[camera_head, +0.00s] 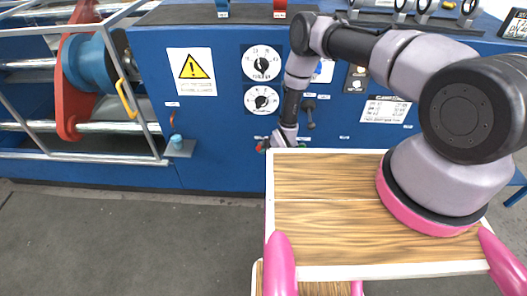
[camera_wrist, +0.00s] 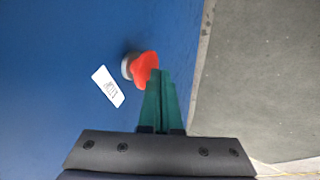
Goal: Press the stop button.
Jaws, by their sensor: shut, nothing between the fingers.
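The stop button (camera_wrist: 146,66) is a red mushroom head on a grey collar, on the blue panel in the wrist view. My gripper (camera_wrist: 161,76) has its green fingers together, with nothing between them. The fingertips overlap the lower right edge of the red head in the picture. I cannot tell whether they touch it. In the head view my arm reaches down in front of the blue cabinet (camera_head: 225,160), and the wooden top of my base hides most of the gripper and the button area.
A white label (camera_wrist: 108,86) is beside the button. The cabinet carries two dials (camera_head: 262,63) and a yellow warning sign (camera_head: 193,68). Rollers with a red and blue valve part (camera_head: 88,65) stand at the left behind a metal rail. The grey floor (camera_head: 120,235) is clear.

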